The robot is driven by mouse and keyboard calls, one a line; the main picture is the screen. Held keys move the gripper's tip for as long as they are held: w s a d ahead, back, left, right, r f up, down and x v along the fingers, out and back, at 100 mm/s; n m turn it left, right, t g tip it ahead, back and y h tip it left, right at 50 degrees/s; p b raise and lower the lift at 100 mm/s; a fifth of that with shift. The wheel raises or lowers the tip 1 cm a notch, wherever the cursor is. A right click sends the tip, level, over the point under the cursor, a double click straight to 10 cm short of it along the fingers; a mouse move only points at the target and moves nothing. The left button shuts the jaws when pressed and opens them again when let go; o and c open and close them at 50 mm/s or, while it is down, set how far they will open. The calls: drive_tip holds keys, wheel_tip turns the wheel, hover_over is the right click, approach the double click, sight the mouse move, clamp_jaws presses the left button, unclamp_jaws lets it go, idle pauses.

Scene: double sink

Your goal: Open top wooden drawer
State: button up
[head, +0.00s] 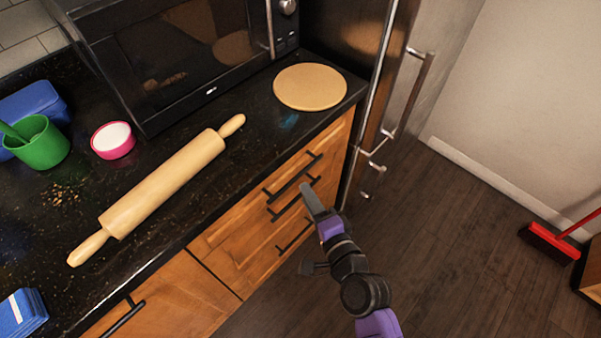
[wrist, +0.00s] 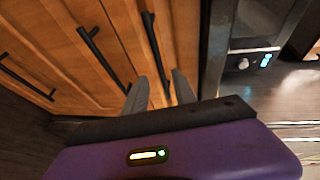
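The top wooden drawer (head: 237,207) is in the cabinet under the black counter, left of the fridge. It looks shut, with its front flush. Its long black bar handle (head: 292,177) shows in the head view. In the wrist view, the rightmost black handle (wrist: 151,35) appears to be the top one and runs down between my fingers. My gripper (head: 305,188) is close in front of the drawer fronts, near the upper handles. Its two grey fingers (wrist: 160,82) stand apart with nothing clearly held. I cannot tell whether they touch the handle.
Lower drawers with black handles (head: 294,235) lie beneath. A rolling pin (head: 165,186), round board (head: 310,87), pink bowl (head: 113,140), green cup (head: 40,145) and microwave (head: 190,55) are on the counter. The fridge handle (head: 419,90) sticks out at right. The floor (head: 450,240) is mostly clear.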

sight(297, 177)
drive_tip(key=x, duration=0.7)
drive_tip(key=shift+w+a, duration=0.15)
drive_tip(key=shift+w, duration=0.1)
clamp_jaws()
drive_tip(key=shift+f, duration=0.1)
idle(1.1)
